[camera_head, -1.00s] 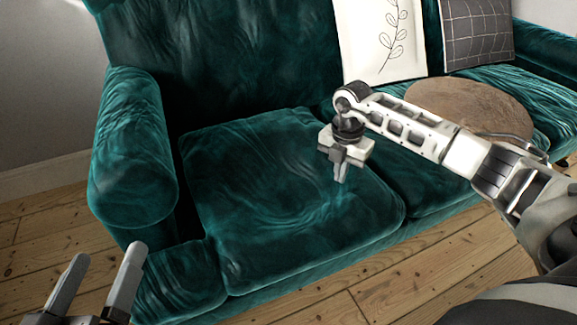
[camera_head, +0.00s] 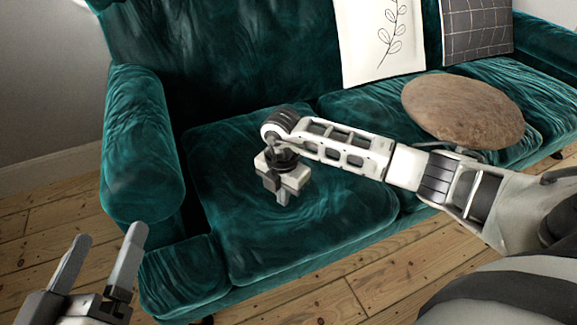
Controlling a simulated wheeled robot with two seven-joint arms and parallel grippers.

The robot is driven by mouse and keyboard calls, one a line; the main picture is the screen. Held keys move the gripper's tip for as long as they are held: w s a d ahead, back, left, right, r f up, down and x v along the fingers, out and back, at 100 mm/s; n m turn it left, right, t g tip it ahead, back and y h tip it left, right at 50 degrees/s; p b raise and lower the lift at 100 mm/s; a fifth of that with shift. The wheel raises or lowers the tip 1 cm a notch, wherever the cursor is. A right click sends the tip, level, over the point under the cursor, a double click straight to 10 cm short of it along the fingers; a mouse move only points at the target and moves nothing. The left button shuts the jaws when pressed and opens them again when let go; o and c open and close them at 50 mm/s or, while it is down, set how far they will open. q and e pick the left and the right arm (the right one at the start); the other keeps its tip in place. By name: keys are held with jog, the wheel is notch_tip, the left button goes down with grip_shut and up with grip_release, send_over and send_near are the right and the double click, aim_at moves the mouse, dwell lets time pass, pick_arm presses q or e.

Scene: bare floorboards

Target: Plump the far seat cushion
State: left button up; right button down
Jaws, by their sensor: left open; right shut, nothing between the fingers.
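The green velvet seat cushion (camera_head: 330,220) at the left end of the sofa lies flat with creases in its top. My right gripper (camera_head: 283,197) is shut and empty, pointing down over the middle of this cushion; I cannot tell whether it touches. A second green seat cushion (camera_head: 360,105) lies to the right, partly hidden by my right arm. My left gripper (camera_head: 105,262) is open and empty at the lower left, in front of the sofa's arm and apart from the cushions.
The sofa's rounded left arm (camera_head: 143,150) stands beside the cushion. A round brown cushion (camera_head: 463,110) is on the right seat. A white leaf-print pillow (camera_head: 378,40) and a grey checked pillow (camera_head: 476,28) lean on the backrest. Bare floorboards (camera_head: 40,235) are clear at the left.

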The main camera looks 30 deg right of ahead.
aim_at(283, 211)
jog(key=shift+f, duration=0.1)
dwell(0.5)
jog(key=shift+f+b, duration=1.15)
jog(key=shift+f, duration=0.45)
notch_tip(283, 211, up, 4)
jog(key=p, duration=0.4)
jog(key=shift+f, duration=0.35)
